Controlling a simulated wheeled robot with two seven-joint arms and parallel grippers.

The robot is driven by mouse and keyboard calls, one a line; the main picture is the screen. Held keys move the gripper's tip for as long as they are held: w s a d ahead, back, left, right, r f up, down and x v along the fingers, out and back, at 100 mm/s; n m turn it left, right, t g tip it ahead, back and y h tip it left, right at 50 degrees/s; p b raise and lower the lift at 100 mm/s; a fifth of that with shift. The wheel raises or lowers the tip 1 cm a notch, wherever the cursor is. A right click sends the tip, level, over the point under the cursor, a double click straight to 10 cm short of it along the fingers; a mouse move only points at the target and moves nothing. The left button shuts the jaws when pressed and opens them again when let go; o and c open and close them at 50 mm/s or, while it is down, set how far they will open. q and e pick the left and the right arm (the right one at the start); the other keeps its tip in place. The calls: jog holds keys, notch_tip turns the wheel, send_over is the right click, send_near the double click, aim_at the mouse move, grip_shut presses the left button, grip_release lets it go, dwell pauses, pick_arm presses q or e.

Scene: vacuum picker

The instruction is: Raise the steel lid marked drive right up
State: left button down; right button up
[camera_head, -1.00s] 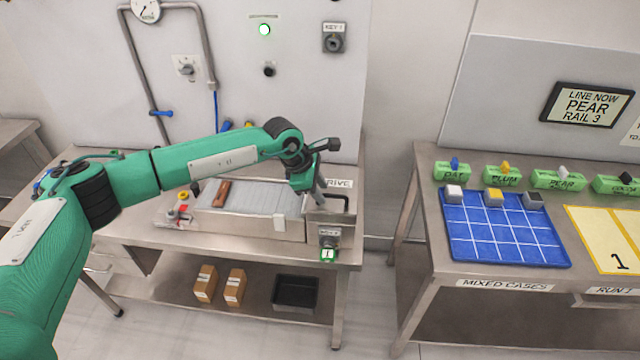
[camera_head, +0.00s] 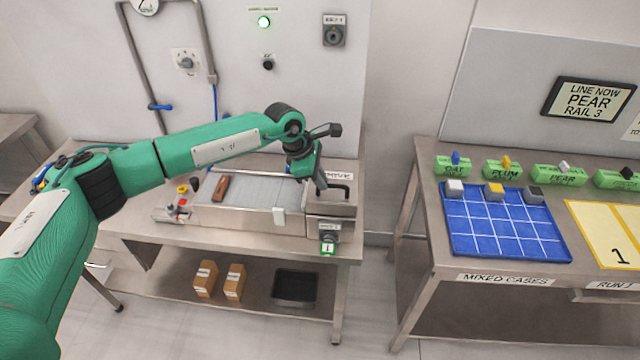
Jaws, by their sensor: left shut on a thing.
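The steel lid marked drive (camera_head: 338,178) is on the steel housing at the right end of the conveyor bench, below the wall panel. Its label looks foreshortened, and the lid appears tilted with its front edge somewhat up. A dark bar handle (camera_head: 342,188) is at its front. My left gripper (camera_head: 321,186) points down at the handle's left end and is shut on it; the fingertips are small and partly hidden. How far the lid is open is hard to tell. My right gripper is not in view.
Left of the housing is the conveyor (camera_head: 250,198) with a brown block (camera_head: 221,188). A second bench with a blue gridded tray (camera_head: 500,225) stands right, across a floor gap.

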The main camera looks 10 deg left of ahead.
pick_arm(q)
jog(key=w+r+g+b, duration=0.1)
jog(key=w+r+b, duration=0.5)
jog(key=r+b, duration=0.1)
jog(key=shift+w+r+n+g, duration=0.15)
jog(key=shift+r+n+g, duration=0.15)
jog(key=shift+r+g, duration=0.15)
jog(key=shift+a, duration=0.1)
